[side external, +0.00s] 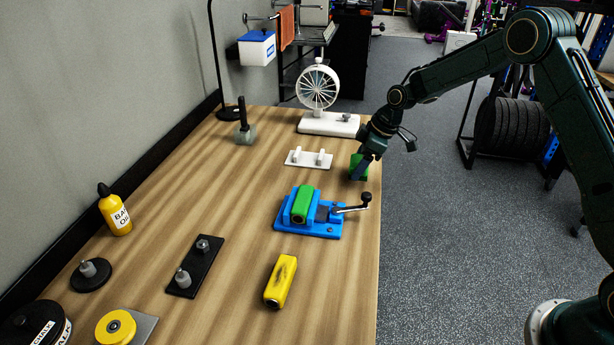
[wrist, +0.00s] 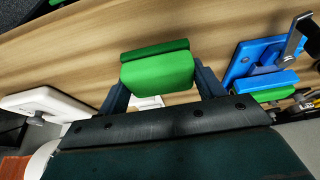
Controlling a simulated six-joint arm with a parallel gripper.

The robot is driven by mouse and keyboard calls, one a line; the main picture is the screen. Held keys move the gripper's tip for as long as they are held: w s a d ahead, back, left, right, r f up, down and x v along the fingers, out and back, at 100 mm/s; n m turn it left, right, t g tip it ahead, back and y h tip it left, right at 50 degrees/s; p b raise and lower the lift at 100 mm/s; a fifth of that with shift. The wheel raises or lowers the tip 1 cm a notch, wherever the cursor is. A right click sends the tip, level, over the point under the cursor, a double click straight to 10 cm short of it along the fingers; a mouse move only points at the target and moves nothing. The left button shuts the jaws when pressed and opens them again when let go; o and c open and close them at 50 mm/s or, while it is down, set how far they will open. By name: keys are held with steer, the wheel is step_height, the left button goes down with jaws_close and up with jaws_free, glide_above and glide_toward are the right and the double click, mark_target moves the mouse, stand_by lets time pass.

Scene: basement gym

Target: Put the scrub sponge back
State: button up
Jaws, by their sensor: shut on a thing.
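My gripper (side external: 361,168) is shut on a green scrub sponge (side external: 356,161), holding it near the right edge of the table. In the wrist view the sponge (wrist: 157,71) sits between the two fingers, with a bright green body and a darker green layer along one side. A low white holder (side external: 308,159) with two upright pieces stands on the table, left of the sponge in the side view and empty. In the wrist view a white part (wrist: 147,102), perhaps this holder, shows partly behind the gripper. Whether the sponge touches the table is unclear.
A blue vise (side external: 318,226) with a crank holds a green block (side external: 303,204) nearer the camera. A white wheel stand (side external: 328,122) is at the back.

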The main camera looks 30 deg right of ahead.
steer(key=shift+f, duration=1.05)
steer(key=shift+f, duration=0.15)
steer(key=o, duration=0.9)
steer(key=shift+o, duration=0.2)
steer(key=v, duration=1.2)
steer(key=shift+r, duration=0.25)
